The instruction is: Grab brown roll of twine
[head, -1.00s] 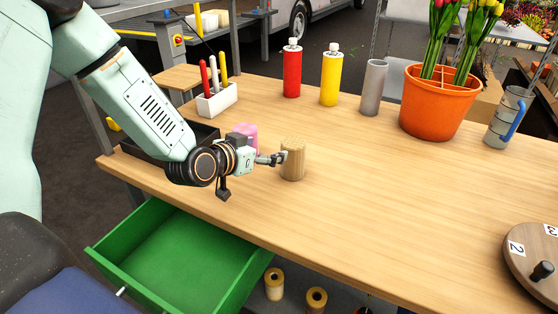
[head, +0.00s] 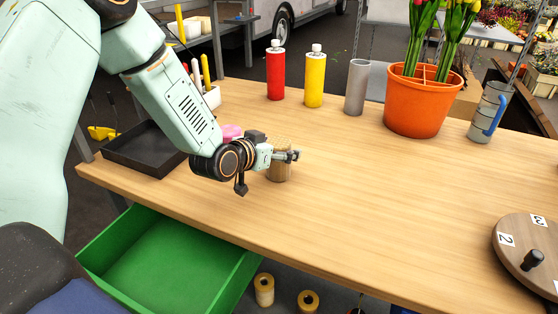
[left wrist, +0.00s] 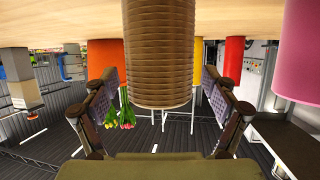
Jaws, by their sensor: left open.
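The brown roll of twine (head: 280,174) stands upright on the wooden table, its upper part hidden behind my left gripper (head: 291,155) in the head view. My left gripper is open, with its fingers at the height of the roll's top. In the left wrist view, where the scene appears upside down, the ribbed brown roll (left wrist: 158,45) hangs between the two spread fingers of the gripper (left wrist: 159,80). A gap shows on each side of it. My right gripper is not in view.
A pink roll (head: 231,132) stands just behind my left wrist. A black tray (head: 146,158) lies to the left, above an open green drawer (head: 165,255). Red (head: 275,72) and yellow (head: 314,80) bottles, a grey cylinder (head: 356,88) and an orange pot (head: 420,105) stand farther back.

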